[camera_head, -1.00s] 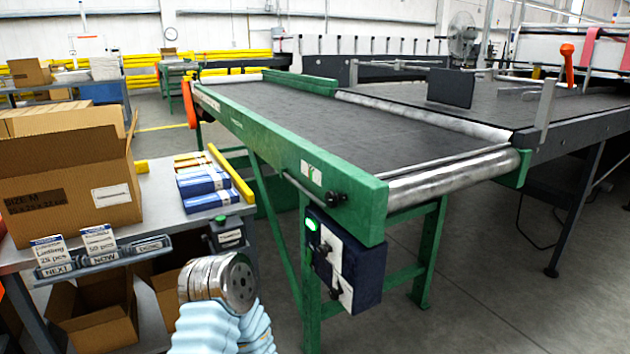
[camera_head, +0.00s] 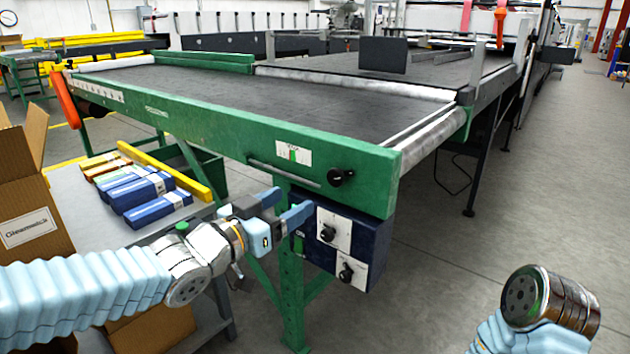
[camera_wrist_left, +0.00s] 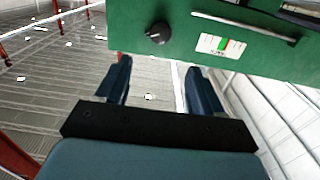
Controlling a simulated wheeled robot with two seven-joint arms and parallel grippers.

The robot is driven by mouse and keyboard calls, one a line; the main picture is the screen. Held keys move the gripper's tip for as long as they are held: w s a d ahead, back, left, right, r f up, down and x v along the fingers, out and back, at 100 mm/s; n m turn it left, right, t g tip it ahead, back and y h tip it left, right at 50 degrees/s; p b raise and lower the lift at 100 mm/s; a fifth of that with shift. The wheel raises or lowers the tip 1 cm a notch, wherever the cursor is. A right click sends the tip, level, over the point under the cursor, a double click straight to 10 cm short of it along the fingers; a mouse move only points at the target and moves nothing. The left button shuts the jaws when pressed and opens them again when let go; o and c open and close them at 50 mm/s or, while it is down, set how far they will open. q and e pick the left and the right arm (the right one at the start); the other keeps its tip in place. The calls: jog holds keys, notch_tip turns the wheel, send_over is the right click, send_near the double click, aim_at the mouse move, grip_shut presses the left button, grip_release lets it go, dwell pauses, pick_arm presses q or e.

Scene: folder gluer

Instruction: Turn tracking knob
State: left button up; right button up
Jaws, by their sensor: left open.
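The black tracking knob (camera_head: 341,177) sits on the green side rail of the conveyor, near its front end. A white label with a green and red scale (camera_head: 294,153) is beside it. My left gripper (camera_head: 296,204) is open and empty, below and left of the knob and apart from it. In the left wrist view the knob (camera_wrist_left: 158,33) shows on the green rail beyond and between the open fingers (camera_wrist_left: 159,65), with the scale label (camera_wrist_left: 220,45) to its right. My right gripper is out of view; only part of my right arm shows at the bottom right.
A dark blue control box (camera_head: 378,226) with two black knobs on white plates hangs under the rail, close to the left fingers. A table (camera_head: 88,207) with blue packs and a cardboard box (camera_head: 25,190) stands at left. The floor (camera_head: 450,265) right of the conveyor is clear.

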aim_at(334, 177)
pick_arm(q)
jog(key=p+x, duration=0.1)
jog(key=x, duration=1.1)
jog(key=shift+w+d+f, duration=0.1)
jog(key=shift+w+d, duration=0.1)
jog(key=shift+w, duration=0.05)
jog(key=shift+c, duration=0.3)
